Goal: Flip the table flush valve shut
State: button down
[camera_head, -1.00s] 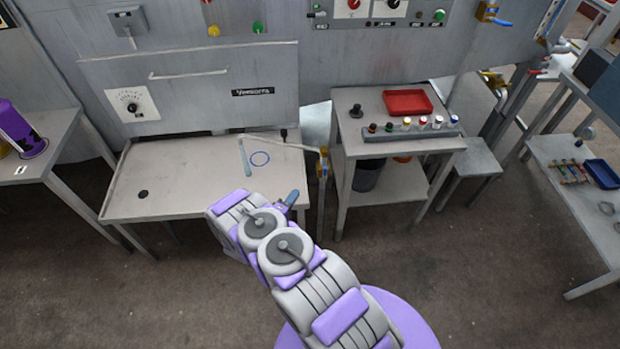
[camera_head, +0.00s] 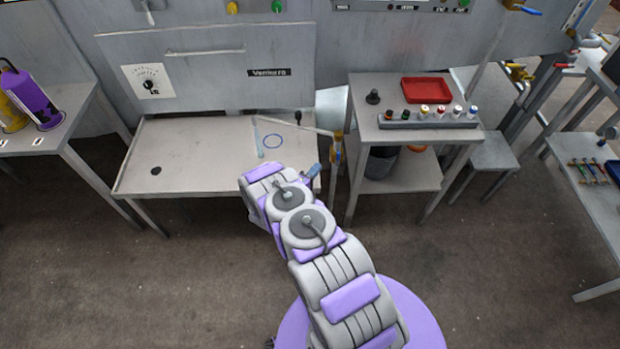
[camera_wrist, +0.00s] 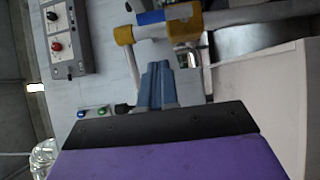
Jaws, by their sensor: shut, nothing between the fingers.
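The table flush valve (camera_head: 337,152) is a yellow fitting on a pale upright pipe at the right edge of the left table. In the wrist view its yellow body (camera_wrist: 185,22) is at the top, with a blue handle (camera_wrist: 151,17) lying roughly along the pipe. My gripper (camera_head: 314,170) has blue fingers and is just left of the valve in the head view. In the wrist view my gripper (camera_wrist: 158,68) is shut and empty, its tips below the valve in the picture. No contact with the handle shows.
To the right, a stand (camera_head: 395,170) holds a red tray (camera_head: 427,88) and a row of bottles (camera_head: 440,115). Another blue-handled valve (camera_head: 522,9) is on the wall.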

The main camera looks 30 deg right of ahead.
aim_at(339, 156)
jog(key=d+b, duration=0.1)
jog(key=d, duration=0.6)
jog(key=shift+s+d+r+m+y+p, duration=0.15)
jog(key=shift+d+r+m+y+p, duration=0.15)
jog(key=shift+m+y+p, duration=0.25)
dwell(0.4)
jog(key=m+p, duration=0.1)
jog(key=s+d+r+m+y+p, duration=0.1)
jog(key=shift+d+m+g+y+p, duration=0.2)
jog(key=shift+m+g+y+p, duration=0.1)
jog(key=shift+p, duration=0.1)
jog(key=s+d+f+m+t+y+p, duration=0.2)
jog(key=s+d+f+m+y+p, duration=0.1)
jog(key=d+m+y+p, duration=0.2)
jog(key=shift+m+y, duration=1.05)
jog(key=shift+y, duration=0.1)
dwell(0.3)
